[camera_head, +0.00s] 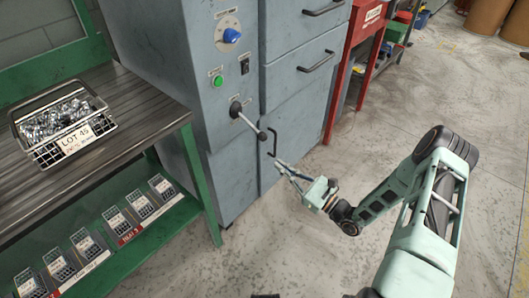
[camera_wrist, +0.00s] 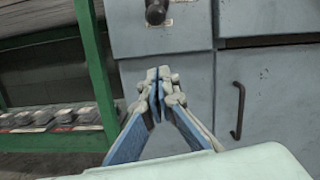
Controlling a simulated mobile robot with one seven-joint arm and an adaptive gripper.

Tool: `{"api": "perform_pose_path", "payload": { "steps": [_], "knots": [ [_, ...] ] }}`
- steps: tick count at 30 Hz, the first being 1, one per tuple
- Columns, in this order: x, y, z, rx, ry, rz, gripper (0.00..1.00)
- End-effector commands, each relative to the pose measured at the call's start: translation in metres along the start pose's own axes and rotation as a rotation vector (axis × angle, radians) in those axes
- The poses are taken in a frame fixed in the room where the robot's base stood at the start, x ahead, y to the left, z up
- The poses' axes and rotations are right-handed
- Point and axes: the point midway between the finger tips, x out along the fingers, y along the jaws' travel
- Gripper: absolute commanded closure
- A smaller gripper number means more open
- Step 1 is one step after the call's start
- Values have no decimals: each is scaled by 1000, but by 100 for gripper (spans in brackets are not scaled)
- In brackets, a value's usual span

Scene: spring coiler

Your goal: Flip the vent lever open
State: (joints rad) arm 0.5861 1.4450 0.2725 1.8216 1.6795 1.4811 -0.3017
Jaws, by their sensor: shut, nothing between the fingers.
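The lever on the front of the grey cabinet has a dark round pivot, a light rod (camera_head: 248,122) and a black knob (camera_head: 262,136). In the head view the rod slants down to the right from the pivot; its small label is too small to read. A dark knob (camera_wrist: 155,12) shows at the top of the wrist view, partly cut off by the edge. My gripper (camera_head: 278,164) is shut and empty, a little below and right of the knob in the head view, apart from it. In the wrist view its fingertips (camera_wrist: 158,76) meet below the knob.
A green button (camera_head: 217,81), a black switch (camera_head: 244,65) and a blue dial (camera_head: 231,36) sit above the lever. A dark door handle (camera_head: 272,142) is close right of the knob. A green-framed bench (camera_head: 150,105) with a wire basket stands left.

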Motion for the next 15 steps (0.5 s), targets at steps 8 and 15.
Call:
{"api": "perform_pose_path", "payload": {
  "steps": [8, 15],
  "knots": [
    [-3, -5, -8, -27, -70, -91, 100],
    [-2, -5, -7, -28, -70, -91, 100]
  ]
}}
